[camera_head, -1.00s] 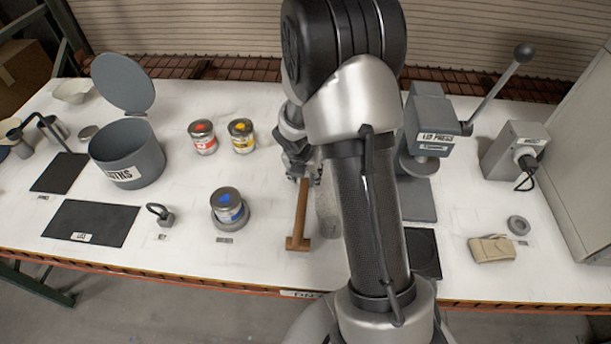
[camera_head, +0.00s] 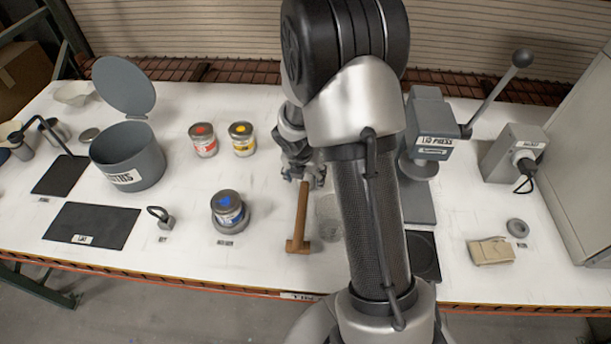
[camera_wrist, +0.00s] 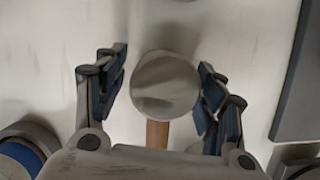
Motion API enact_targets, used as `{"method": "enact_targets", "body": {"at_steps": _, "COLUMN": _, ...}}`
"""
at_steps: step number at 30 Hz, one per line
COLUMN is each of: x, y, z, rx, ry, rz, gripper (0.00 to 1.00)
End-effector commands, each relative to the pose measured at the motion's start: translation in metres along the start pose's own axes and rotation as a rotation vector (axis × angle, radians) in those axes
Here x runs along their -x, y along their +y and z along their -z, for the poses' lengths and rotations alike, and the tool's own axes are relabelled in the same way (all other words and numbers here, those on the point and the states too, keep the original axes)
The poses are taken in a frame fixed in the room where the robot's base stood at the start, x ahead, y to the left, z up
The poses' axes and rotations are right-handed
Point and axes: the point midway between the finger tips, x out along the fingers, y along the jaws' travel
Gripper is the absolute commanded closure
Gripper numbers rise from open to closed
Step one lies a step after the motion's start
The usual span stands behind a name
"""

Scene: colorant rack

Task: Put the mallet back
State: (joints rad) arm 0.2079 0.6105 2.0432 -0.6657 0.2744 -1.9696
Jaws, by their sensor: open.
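The mallet (camera_head: 301,218) shows in the head view as a brown wooden handle with a short brown crosspiece at its near end. Its far end is hidden by my gripper (camera_head: 304,178). In the wrist view my gripper (camera_wrist: 163,88) is open, with one finger on each side of a pale round end (camera_wrist: 165,86) and gaps between. A brown handle (camera_wrist: 157,134) runs from that round end toward my palm. Whether the mallet rests fully on the table is unclear. A pale grey patch (camera_head: 329,216) lies just right of it, partly behind my arm.
A blue-marked tin (camera_head: 228,208) stands left of the mallet. Red-marked (camera_head: 203,140) and yellow-marked (camera_head: 242,139) tins stand farther back. The lid press (camera_head: 432,140) stands right of my arm. A grey bin (camera_head: 127,155) with its lid raised is at left.

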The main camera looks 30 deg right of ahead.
Motion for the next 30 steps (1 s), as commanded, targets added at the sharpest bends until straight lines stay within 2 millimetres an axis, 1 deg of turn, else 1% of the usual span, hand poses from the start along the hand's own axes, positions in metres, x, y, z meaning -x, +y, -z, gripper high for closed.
{"method": "enact_targets", "body": {"at_steps": 1, "x": 0.014, "y": 0.001, "z": -0.002, "rx": 0.001, "ry": -0.003, "rz": -0.002, "gripper": 0.36}}
{"method": "enact_targets", "body": {"at_steps": 9, "x": 0.074, "y": 0.001, "z": -0.002, "rx": 0.002, "ry": -0.002, "rz": -0.001, "gripper": 0.36}}
{"method": "enact_targets", "body": {"at_steps": 12, "x": 0.09, "y": 0.001, "z": -0.002, "rx": 0.001, "ry": -0.002, "rz": -0.001, "gripper": 0.36}}
{"method": "enact_targets", "body": {"at_steps": 17, "x": 0.106, "y": 0.0, "z": -0.001, "rx": 0.0, "ry": 0.0, "rz": 0.0, "gripper": 0.36}}
{"method": "enact_targets", "body": {"at_steps": 20, "x": 0.117, "y": 0.0, "z": -0.001, "rx": -0.039, "ry": -0.006, "rz": -0.002, "gripper": 0.36}}
{"method": "enact_targets", "body": {"at_steps": 23, "x": 0.143, "y": -0.002, "z": 0.0, "rx": -0.186, "ry": -0.019, "rz": -0.01, "gripper": 0.36}}
{"method": "enact_targets", "body": {"at_steps": 26, "x": 0.186, "y": -0.008, "z": 0.006, "rx": -0.455, "ry": -0.032, "rz": -0.03, "gripper": 0.36}}
{"method": "enact_targets", "body": {"at_steps": 27, "x": 0.205, "y": -0.011, "z": 0.011, "rx": -0.584, "ry": -0.033, "rz": -0.041, "gripper": 0.36}}
{"method": "enact_targets", "body": {"at_steps": 29, "x": 0.233, "y": -0.017, "z": 0.021, "rx": -0.785, "ry": -0.029, "rz": -0.06, "gripper": 0.36}}
{"method": "enact_targets", "body": {"at_steps": 30, "x": 0.25, "y": -0.021, "z": 0.029, "rx": -0.919, "ry": -0.022, "rz": -0.074, "gripper": 0.36}}
